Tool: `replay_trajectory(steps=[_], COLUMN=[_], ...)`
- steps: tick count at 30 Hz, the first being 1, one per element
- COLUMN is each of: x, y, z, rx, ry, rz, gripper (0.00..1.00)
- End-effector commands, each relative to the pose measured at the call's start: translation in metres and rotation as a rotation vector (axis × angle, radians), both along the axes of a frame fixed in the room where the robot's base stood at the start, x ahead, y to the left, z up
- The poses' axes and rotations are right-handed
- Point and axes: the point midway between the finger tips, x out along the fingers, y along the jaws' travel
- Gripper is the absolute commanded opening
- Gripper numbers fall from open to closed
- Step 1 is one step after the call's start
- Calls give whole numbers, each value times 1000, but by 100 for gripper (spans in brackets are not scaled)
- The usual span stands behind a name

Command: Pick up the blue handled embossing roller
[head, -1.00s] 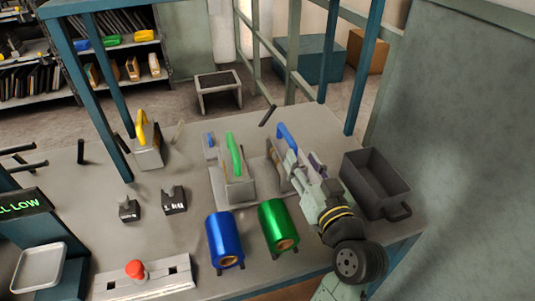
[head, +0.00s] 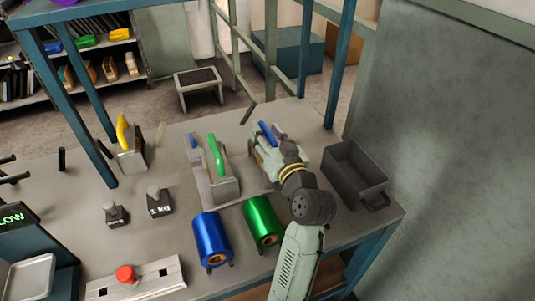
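The blue-handled tool (head: 265,131) stands on the bench right of the green-handled one. Its blue handle shows at the top; most of its body is hidden behind my gripper. My gripper (head: 264,152) is at this tool, overlapping it in the picture, with my arm reaching in from the lower right. The fingertips are too small and too covered to tell whether they are open or shut, or touching the handle. A green-handled tool (head: 216,158) stands on a grey plate, and a yellow-handled one (head: 124,137) stands farther left.
A dark open bin (head: 354,170) is close on the right. Blue (head: 211,236) and green (head: 262,220) foil rolls lie in front. Two small dark weights (head: 159,200) (head: 116,214) and a red button (head: 125,274) are at left. Teal posts rise behind the bench.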

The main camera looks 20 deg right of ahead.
Motion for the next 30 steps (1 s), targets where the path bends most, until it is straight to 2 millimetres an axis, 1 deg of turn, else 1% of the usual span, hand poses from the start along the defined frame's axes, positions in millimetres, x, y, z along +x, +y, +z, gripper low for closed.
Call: replay_trajectory(steps=[2,18,30], x=[0,0,-1], y=[0,0,0], z=[0,0,0], rx=[0,0,0], ry=[0,0,1], rz=[0,0,0], gripper=[37,1,0])
